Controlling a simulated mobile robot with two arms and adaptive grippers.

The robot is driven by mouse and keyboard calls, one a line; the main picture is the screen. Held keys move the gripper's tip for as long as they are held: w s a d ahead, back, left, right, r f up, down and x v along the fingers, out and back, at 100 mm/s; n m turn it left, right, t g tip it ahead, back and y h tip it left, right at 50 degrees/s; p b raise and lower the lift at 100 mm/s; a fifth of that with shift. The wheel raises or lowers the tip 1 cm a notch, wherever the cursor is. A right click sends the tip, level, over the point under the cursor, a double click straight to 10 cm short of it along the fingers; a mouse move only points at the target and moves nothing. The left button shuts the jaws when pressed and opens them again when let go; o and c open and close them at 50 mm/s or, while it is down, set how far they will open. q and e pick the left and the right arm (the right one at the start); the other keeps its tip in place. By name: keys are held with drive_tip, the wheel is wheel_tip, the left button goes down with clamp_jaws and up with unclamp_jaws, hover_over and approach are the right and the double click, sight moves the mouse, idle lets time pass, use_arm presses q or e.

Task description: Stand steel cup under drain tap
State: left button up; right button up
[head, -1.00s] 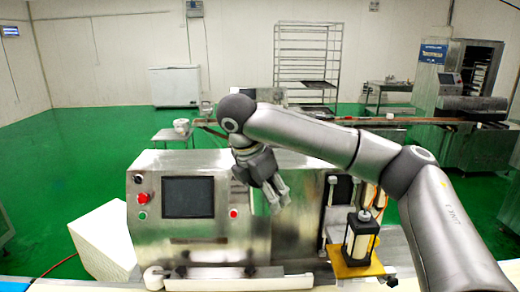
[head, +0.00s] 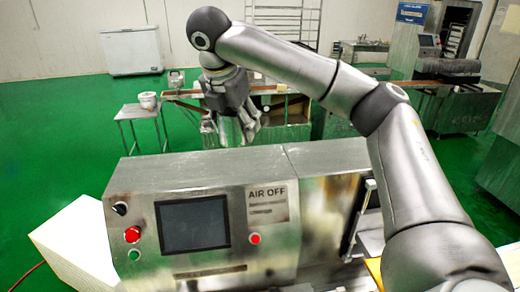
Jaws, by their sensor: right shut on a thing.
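My right arm comes in from the right and reaches across above the encrusting machine (head: 205,222). My right gripper (head: 234,138) hangs fingers down, behind the machine's top edge in the picture. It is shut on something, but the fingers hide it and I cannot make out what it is. I cannot pick out a steel cup or a drain tap for certain in the head view. My left gripper is not in view.
The machine's front has a dark screen (head: 192,224) and a red button (head: 132,234). A small steel table (head: 139,112) with a white container (head: 148,100) stands behind left. A white block (head: 75,245) is at lower left. Green floor (head: 50,150) is clear at left.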

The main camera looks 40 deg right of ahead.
drive_tip(key=shift+d, duration=0.35)
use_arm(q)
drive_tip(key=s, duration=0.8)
use_arm(e)
drive_tip(key=d+f, duration=0.2)
drive_tip(key=d, duration=0.5)
drive_tip(key=p, duration=0.3)
approach(274, 156)
drive_tip(key=shift+w+d+f, duration=0.25)
drive_tip(key=shift+w, duration=0.3)
drive_tip(key=shift+d+f, duration=0.4)
drive_tip(key=shift+f, duration=0.05)
drive_tip(key=x, duration=0.1)
drive_tip(key=p+x, duration=0.2)
drive_tip(key=shift+s+f, duration=0.15)
drive_tip(key=shift+f, duration=0.45)
drive_tip(key=shift+s+a, duration=0.1)
drive_tip(key=shift+a, duration=0.1)
drive_tip(key=o, duration=1.1)
drive_tip(key=shift+f, duration=0.1)
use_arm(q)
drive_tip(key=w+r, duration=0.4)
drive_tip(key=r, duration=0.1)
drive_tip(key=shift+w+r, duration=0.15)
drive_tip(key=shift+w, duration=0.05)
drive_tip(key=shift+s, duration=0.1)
